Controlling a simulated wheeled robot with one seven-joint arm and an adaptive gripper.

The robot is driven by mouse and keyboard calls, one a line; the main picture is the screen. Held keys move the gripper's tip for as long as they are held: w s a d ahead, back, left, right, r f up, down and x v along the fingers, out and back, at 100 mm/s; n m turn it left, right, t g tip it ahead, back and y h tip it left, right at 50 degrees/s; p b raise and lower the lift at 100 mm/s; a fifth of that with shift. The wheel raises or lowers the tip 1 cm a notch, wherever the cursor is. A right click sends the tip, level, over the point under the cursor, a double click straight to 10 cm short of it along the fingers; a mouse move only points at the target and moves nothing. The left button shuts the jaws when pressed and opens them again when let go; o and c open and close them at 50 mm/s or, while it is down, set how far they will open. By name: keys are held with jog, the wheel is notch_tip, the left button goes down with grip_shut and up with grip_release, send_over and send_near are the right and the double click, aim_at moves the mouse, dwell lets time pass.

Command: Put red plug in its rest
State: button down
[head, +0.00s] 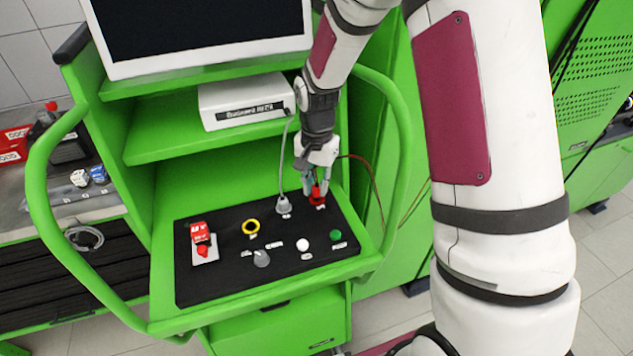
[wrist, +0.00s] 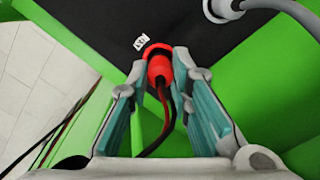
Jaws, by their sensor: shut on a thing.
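The red plug (head: 319,195) is at the back right of the black panel, between the fingers of my gripper (head: 317,184). In the wrist view my gripper (wrist: 158,76) is shut on the red plug (wrist: 160,68), with a finger on each side. A red and a black cable trail from the plug toward the camera. A red ring (wrist: 157,48) shows just beyond the plug at the panel face, beside a small white label (wrist: 141,42). The plug's front end is hidden, so I cannot tell how deep it sits in the ring.
The black panel (head: 215,277) carries a red switch (head: 202,251), a yellow ring (head: 251,227), a grey knob (head: 261,259), and white and green buttons. A grey plug (head: 283,205) with a cable stands left of my gripper. A green rail (head: 399,170) curves at the right.

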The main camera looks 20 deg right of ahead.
jog(key=shift+f, duration=0.75)
jog(key=c, duration=1.4)
grip_release()
jog(key=shift+o, duration=0.4)
jog(key=o, duration=0.4)
jog(key=shift+c, duration=0.2)
jog(key=shift+r, duration=0.1)
jog(key=shift+r+p, duration=0.9)
jog(key=shift+r, duration=3.05)
